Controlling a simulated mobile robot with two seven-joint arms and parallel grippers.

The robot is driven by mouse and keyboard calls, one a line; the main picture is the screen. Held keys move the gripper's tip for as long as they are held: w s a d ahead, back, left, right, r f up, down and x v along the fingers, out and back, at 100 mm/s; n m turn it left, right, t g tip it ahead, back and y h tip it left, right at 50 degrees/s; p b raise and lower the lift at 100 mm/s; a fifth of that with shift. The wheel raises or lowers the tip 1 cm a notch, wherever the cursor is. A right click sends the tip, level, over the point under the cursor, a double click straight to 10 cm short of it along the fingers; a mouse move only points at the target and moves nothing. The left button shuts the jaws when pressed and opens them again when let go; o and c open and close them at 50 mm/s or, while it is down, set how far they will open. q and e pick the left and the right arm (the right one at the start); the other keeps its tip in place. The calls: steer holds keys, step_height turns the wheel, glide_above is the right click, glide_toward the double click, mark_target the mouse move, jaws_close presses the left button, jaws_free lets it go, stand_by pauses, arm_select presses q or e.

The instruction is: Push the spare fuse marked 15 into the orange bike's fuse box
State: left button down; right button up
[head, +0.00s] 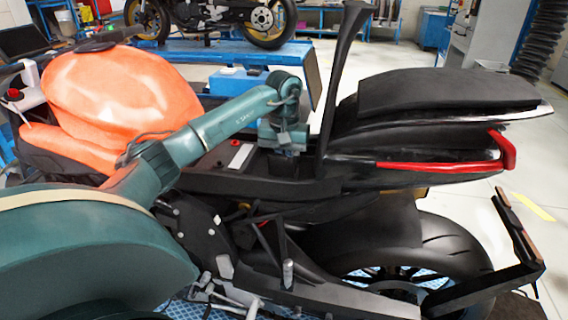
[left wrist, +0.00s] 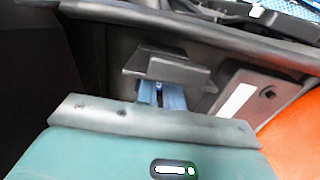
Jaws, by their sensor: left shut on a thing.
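My left gripper (head: 287,152) reaches down into the open bay under the seat. In the left wrist view the left gripper (left wrist: 161,96) shows narrow blue parts, shut on a small bluish piece, apparently the spare fuse (left wrist: 159,90). The mark on it cannot be read. A dark grey block (left wrist: 168,67), perhaps the fuse box, lies right at the fingertips. I cannot tell whether the fuse touches it or sits in a slot. My right gripper is not in view.
A dark box with a white label (head: 241,156) and a red cap (head: 235,143) sits beside the gripper in the bay. A dark upright strut (head: 340,80) stands close to its right. Black bay walls surround the gripper. A blue bench (head: 200,62) stands behind.

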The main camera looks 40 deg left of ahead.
arm_select(q)
steer(key=shift+s+d, duration=0.1)
steer(key=shift+s, duration=0.05)
stand_by(0.8)
steer(key=shift+p, duration=0.45)
stand_by(0.8)
steer(key=shift+f+b, duration=0.4)
steer(key=shift+f, duration=0.25)
stand_by(0.3)
steer(key=c, duration=1.5)
jaws_free()
steer(key=shift+o, duration=0.2)
steer(key=shift+r, duration=0.4)
step_height(320, 180, up, 12)
steer(key=shift+r, duration=0.25)
